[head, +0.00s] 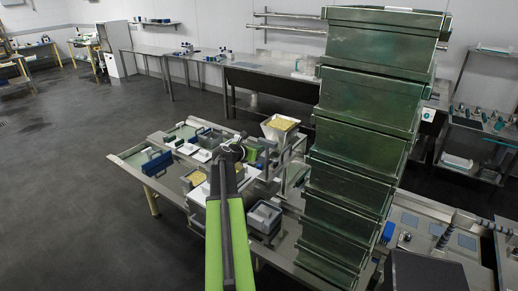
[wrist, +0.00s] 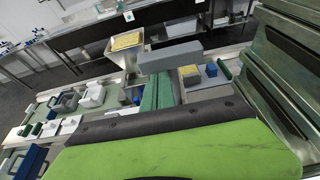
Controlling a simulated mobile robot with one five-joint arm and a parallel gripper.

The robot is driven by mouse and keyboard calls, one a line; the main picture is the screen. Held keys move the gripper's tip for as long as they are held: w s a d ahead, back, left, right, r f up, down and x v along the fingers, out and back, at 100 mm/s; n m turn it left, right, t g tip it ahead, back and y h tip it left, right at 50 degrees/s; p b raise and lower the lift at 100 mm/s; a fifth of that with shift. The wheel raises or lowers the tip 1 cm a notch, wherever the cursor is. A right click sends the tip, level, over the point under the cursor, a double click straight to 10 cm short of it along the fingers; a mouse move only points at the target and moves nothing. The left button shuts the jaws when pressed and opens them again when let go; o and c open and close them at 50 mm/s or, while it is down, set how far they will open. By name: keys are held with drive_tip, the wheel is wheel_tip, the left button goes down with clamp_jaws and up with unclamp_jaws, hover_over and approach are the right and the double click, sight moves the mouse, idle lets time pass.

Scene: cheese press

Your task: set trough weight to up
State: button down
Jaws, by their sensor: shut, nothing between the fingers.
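My gripper (head: 232,150) is at the end of my green and dark arm in the middle of the head view, over the bench with the press parts. It looks shut, with nothing in it. I cannot tell for sure which part is the trough weight. A long grey block (wrist: 170,58) stands out in the wrist view, beside a steel hopper of yellow curd (wrist: 123,58). The hopper also shows in the head view (head: 280,132), beyond and right of my gripper. My arm hides part of the bench in both views.
A tall stack of green crates (head: 368,95) stands close on the right. Blue, grey and white moulds crowd the bench (head: 128,160). A small blue block (wrist: 212,70) lies near the grey block. Long steel tables (head: 195,62) line the back wall. The floor at left is clear.

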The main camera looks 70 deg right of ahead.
drive_tip(key=shift+d+r, duration=0.15)
drive_tip(key=shift+r, duration=0.15)
